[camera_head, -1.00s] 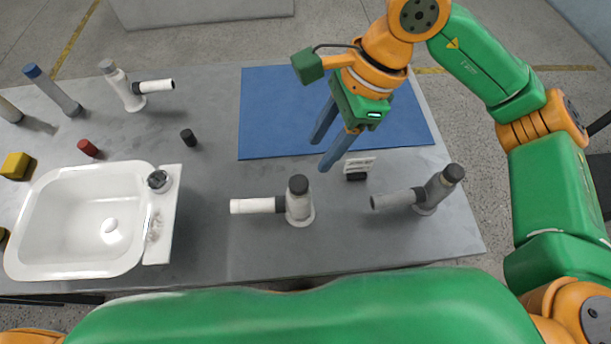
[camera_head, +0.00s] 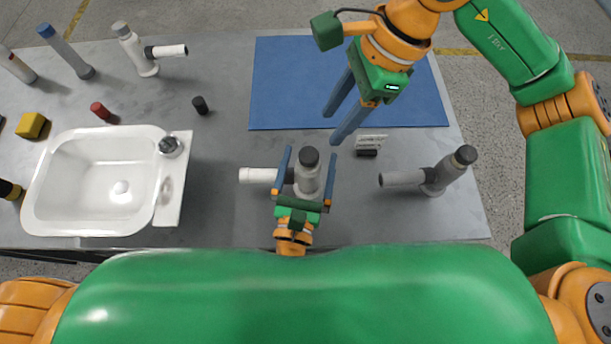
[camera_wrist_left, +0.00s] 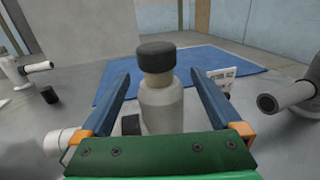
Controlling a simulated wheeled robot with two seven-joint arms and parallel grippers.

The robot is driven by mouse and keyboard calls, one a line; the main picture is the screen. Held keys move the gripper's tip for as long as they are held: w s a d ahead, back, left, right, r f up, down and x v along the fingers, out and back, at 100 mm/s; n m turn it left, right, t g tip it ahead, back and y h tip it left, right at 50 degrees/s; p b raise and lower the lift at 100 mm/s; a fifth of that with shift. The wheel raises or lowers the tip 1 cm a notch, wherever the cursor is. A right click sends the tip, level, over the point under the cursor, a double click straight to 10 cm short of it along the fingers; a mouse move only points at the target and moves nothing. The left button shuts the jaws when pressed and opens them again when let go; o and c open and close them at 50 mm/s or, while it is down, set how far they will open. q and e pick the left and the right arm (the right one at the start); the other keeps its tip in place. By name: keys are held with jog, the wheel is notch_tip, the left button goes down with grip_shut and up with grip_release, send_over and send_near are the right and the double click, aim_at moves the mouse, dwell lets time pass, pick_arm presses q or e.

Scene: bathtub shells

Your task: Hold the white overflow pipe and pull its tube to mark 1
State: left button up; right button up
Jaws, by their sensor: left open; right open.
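The overflow pipe with the white tube (camera_head: 258,175) stands upright at the table's front middle. It has a pale grey body (camera_head: 309,182) and a dark cap (camera_head: 309,157); its tube points left. My left gripper (camera_head: 310,154) is open, with one finger on each side of the body. In the left wrist view the body (camera_wrist_left: 161,104) shows between the spread fingers, with a gap on each side. A small marker sign (camera_head: 371,142) stands behind it to the right; its writing is too small to read. My right gripper (camera_head: 334,126) is open and empty above the blue mat.
A grey pipe (camera_head: 440,173) stands to the right. The white basin (camera_head: 62,150) is on the left, with a yellow block (camera_head: 32,125), red plug (camera_head: 100,110) and black plug (camera_head: 201,105) nearby. Another white-tubed pipe (camera_head: 139,55) stands at back left. The blue mat (camera_head: 290,85) is clear.

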pick_arm(q)
jog(key=shift+x, duration=1.5)
jog(key=shift+c, duration=1.1)
grip_shut()
pick_arm(e)
jog(key=shift+o, duration=0.2)
pick_arm(q)
jog(key=shift+s, duration=0.1)
pick_arm(e)
jog(key=o, duration=0.3)
jog(key=shift+f, duration=0.1)
jog(key=shift+o, duration=0.4)
jog(key=s+a+f+g+y, duration=0.1)
jog(key=s+a+n+g+y, duration=0.1)
jog(key=shift+a+f+y, duration=0.2)
jog(key=shift+f+y, duration=0.2)
notch_tip(320, 180, down, 6)
jog(key=d+t+y, duration=0.2)
jog(key=y, duration=0.8)
jog(key=m+t, duration=0.5)
send_over(294, 170)
notch_tip(294, 170, down, 3)
jog(key=shift+f+y, duration=0.1)
jog(key=shift+y, duration=0.3)
grip_shut()
